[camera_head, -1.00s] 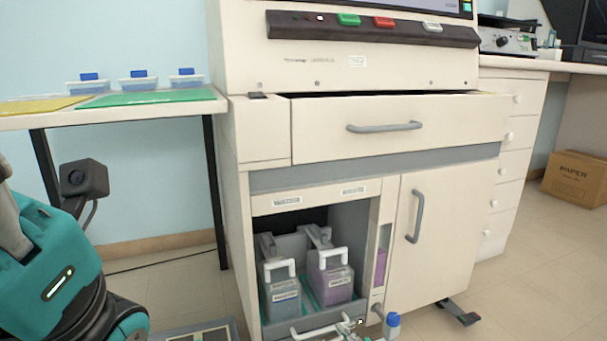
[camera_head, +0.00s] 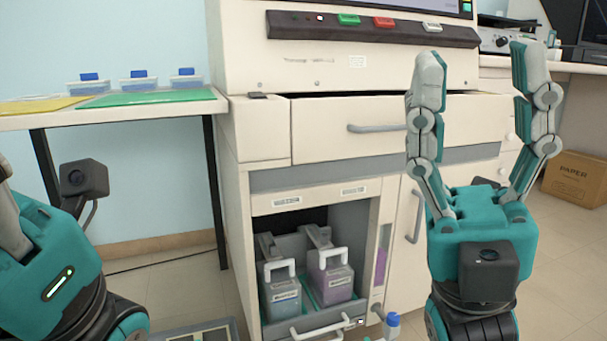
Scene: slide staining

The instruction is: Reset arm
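My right gripper (camera_head: 481,80) stands upright in front of the right side of the staining machine (camera_head: 350,70). Its two fingers are spread wide with nothing between them. It hides part of the drawer and the lower right door. My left arm shows at the left edge; its teal wrist body and part of a grey finger link are in view, but its fingertips are out of frame.
The open lower bay holds two handled bottles, one grey-blue (camera_head: 283,296) and one purple (camera_head: 336,284). A side table (camera_head: 150,113) at left bears small blue-lidded boxes and folders. A cardboard box (camera_head: 576,180) stands on the floor at right.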

